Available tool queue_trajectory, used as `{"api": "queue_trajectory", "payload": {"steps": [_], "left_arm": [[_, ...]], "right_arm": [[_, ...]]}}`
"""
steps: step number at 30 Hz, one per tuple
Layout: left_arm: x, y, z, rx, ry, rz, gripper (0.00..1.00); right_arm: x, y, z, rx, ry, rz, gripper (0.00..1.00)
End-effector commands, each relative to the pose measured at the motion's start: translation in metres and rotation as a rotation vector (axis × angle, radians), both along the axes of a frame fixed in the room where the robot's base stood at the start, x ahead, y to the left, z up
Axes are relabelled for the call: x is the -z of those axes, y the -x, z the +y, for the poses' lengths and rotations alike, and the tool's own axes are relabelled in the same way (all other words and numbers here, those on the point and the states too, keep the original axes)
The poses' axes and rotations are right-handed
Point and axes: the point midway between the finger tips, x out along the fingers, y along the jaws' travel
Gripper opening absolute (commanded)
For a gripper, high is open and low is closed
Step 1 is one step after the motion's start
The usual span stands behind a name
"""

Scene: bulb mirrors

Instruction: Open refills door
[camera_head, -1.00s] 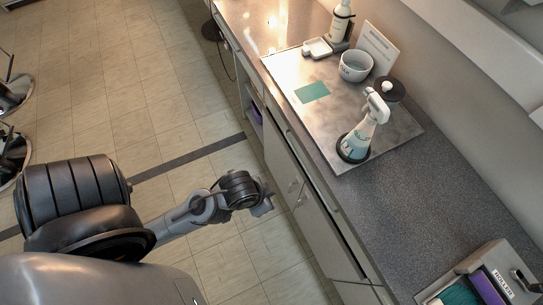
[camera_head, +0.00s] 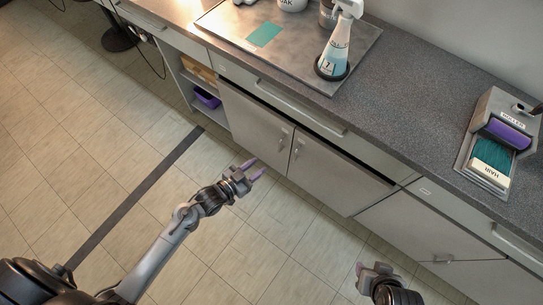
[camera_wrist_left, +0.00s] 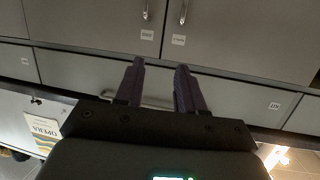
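Two closed grey cabinet doors stand side by side under the counter, a left door (camera_head: 252,122) and a right door (camera_head: 332,180). Their upright handles, left (camera_head: 283,134) and right (camera_head: 297,148), sit near the shared seam. In the left wrist view both handles (camera_wrist_left: 147,9) (camera_wrist_left: 183,12) show with small labels that I cannot read, so I cannot tell which door is refills. My left gripper (camera_head: 257,169) is open and empty, in front of the doors and apart from the handles. My right gripper (camera_head: 366,269) is low at the bottom, its fingers partly hidden.
A spray bottle (camera_head: 336,48) stands on a metal tray (camera_head: 362,48) on the counter. A dispenser (camera_head: 505,105) with purple and teal parts sits at the right. An open shelf with a purple item (camera_head: 207,98) is left of the doors. The tiled floor before the doors is clear.

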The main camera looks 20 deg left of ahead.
Motion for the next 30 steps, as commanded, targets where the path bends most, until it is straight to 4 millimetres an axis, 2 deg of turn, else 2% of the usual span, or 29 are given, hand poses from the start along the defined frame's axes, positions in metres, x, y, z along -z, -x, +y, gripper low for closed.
{"api": "queue_trajectory", "payload": {"steps": [1, 6, 9, 15, 20, 30], "left_arm": [[0.038, -0.008, 0.005, 0.009, 0.03, -0.047, 0.38], [0.076, -0.025, 0.018, 0.022, 0.098, -0.151, 0.38], [0.089, -0.032, 0.024, 0.023, 0.118, -0.181, 0.38], [0.098, -0.041, 0.029, 0.023, 0.138, -0.21, 0.38], [0.098, -0.055, 0.023, 0.023, 0.141, -0.214, 0.38], [0.1, -0.105, 0.001, 0.022, 0.139, -0.214, 0.38]], "right_arm": [[0.035, 0.0, 0.0, 0.0, 0.0, 0.001, 0.43], [0.072, 0.001, 0.0, 0.001, -0.001, 0.004, 0.43], [0.085, 0.001, 0.001, 0.001, -0.002, 0.004, 0.43], [0.096, 0.001, 0.002, 0.005, -0.008, 0.003, 0.43], [0.102, 0.001, 0.003, 0.007, -0.012, 0.003, 0.43], [0.127, 0.001, 0.003, 0.007, -0.012, 0.003, 0.43]]}}
